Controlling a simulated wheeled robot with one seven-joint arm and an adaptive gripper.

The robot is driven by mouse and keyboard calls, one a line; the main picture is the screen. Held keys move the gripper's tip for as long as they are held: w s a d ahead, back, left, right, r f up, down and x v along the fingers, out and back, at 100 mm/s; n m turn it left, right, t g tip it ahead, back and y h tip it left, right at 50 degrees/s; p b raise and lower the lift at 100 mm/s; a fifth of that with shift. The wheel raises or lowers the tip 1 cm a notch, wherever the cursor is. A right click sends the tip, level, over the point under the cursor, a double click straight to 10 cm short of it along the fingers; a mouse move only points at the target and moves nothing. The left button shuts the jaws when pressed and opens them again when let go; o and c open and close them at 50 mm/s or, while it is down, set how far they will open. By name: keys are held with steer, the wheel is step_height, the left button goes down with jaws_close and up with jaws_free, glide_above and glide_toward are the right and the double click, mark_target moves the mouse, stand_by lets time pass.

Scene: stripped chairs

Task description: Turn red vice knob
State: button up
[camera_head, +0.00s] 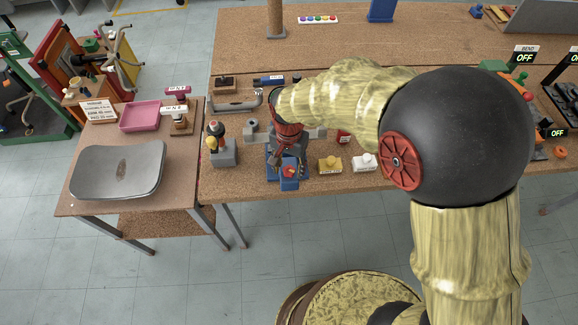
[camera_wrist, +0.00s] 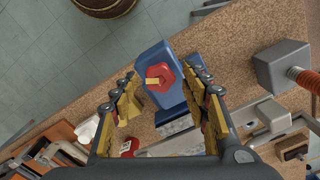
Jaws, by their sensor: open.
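The red vice knob (camera_wrist: 161,77) sits on the end of the blue vice (camera_wrist: 156,56), with a small yellow mark on it, in the wrist view. It also shows in the head view as a red knob (camera_head: 290,171) on the blue vice (camera_head: 289,184) at the bench's front edge. My gripper (camera_wrist: 160,88) is open, with one finger to the left of the knob and one to the right. The fingers look apart from the knob. In the head view my gripper (camera_head: 287,155) hangs over the vice and hides its rear part.
A grey block (camera_wrist: 281,66) with a copper-coloured threaded part stands right of the vice in the wrist view. In the head view, a yellow block (camera_head: 330,164) and a white block (camera_head: 364,162) stand right of the vice. A grey-based joystick (camera_head: 222,155) stands left.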

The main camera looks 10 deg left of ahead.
steer(key=shift+c, duration=0.4)
steer(key=c, duration=1.1)
steer(key=shift+r+n+p, duration=0.1)
steer(key=shift+n+p, duration=0.65)
steer(key=shift+n, duration=2.05)
steer(key=o, duration=1.2)
